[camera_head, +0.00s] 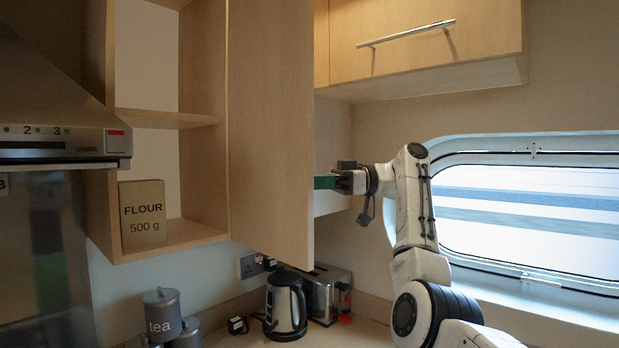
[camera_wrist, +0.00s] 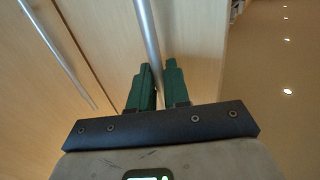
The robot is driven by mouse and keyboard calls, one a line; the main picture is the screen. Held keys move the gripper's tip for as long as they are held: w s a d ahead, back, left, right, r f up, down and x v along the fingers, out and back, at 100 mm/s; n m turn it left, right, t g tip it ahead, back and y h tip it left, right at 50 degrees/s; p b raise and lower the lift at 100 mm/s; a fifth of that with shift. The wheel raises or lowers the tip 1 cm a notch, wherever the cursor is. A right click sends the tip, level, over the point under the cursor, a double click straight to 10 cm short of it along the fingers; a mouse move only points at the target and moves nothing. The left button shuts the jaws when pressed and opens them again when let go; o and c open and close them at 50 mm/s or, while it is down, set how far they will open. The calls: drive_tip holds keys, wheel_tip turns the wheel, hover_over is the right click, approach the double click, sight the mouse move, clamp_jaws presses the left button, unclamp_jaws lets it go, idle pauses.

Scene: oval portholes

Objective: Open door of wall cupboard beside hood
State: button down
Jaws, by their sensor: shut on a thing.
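The wall cupboard (camera_head: 170,120) beside the hood (camera_head: 60,110) has its wooden door (camera_head: 270,130) standing well open, swung out toward the camera. The inside shelves show. My gripper (camera_head: 325,182) is at the door's right edge, on its far outer side, with its green fingers partly hidden by the door. In the wrist view my gripper (camera_wrist: 158,68) is shut on the silver bar handle (camera_wrist: 148,35), which runs between the two green fingers. The handle is hidden behind the door in the head view.
A flour box (camera_head: 144,213) stands on the lower shelf. A second wall cupboard (camera_head: 425,45) with a bar handle is at upper right, shut. A kettle (camera_head: 285,305), toaster (camera_head: 328,290) and tea canister (camera_head: 162,315) stand below. A window (camera_head: 530,215) is right of my arm.

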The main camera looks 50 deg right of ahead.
drive_tip(key=shift+w+d+r+n+g+p, duration=0.25)
drive_tip(key=shift+w+d+n+g+p, duration=0.05)
drive_tip(key=shift+g, duration=0.1)
idle(0.4)
drive_tip(key=c, duration=1.5)
unclamp_jaws()
drive_tip(key=shift+c, duration=0.2)
drive_tip(key=shift+o, duration=1)
drive_tip(key=shift+w+a+f, duration=0.15)
drive_tip(key=shift+w, duration=0.05)
drive_tip(key=shift+s+d+f, duration=0.1)
drive_tip(key=shift+s+d, duration=0.05)
drive_tip(key=shift+d, duration=0.1)
